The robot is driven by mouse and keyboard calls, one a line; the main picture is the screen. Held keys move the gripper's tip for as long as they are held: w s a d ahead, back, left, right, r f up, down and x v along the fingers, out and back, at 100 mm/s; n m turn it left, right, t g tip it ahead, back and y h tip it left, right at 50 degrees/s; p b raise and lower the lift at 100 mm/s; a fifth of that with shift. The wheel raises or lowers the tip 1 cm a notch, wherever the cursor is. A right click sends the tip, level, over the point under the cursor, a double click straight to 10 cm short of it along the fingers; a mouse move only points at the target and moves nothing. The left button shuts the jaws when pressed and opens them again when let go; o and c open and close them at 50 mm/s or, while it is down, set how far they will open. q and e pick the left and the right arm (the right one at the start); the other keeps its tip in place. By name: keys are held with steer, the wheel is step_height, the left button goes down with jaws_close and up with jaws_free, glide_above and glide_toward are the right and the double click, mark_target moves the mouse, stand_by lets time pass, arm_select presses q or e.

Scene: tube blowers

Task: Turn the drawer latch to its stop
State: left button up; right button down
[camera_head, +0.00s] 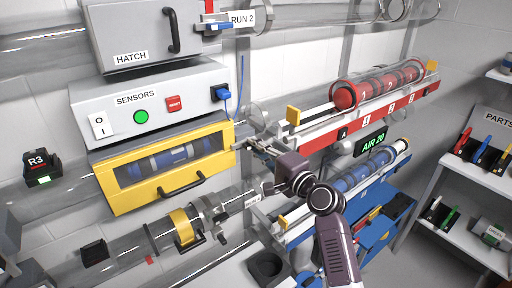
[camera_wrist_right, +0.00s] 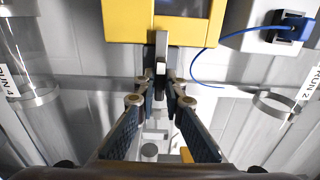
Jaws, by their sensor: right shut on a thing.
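The yellow drawer (camera_head: 110,178) has a clear window with a blue cylinder inside and a dark handle (camera_head: 182,186). It sits under the grey sensors box (camera_head: 140,102). The drawer latch (camera_wrist_right: 161,48) is a narrow grey metal bar at the drawer's edge, upright in the right wrist view. My right gripper (camera_wrist_right: 161,88) is shut on the latch's lower part, with a finger on each side. In the head view the right gripper (camera_head: 262,148) is at the drawer's right end, and its fingers partly hide the latch. My left gripper is not seen.
A blue plug and cable (camera_head: 222,93) hang just above the latch. Clear tubes run beside the drawer. Racks with red canisters (camera_head: 375,90) and blue canisters (camera_head: 365,170) stand to the right. A tube with a yellow collar (camera_head: 184,227) runs below.

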steer(key=shift+f, duration=0.1)
steer(key=shift+f+n+b, duration=0.1)
steer(key=shift+n+b, duration=3.5)
steer(key=shift+n, duration=5.4)
steer(key=c, duration=2)
jaws_free()
steer(key=v, duration=1.2)
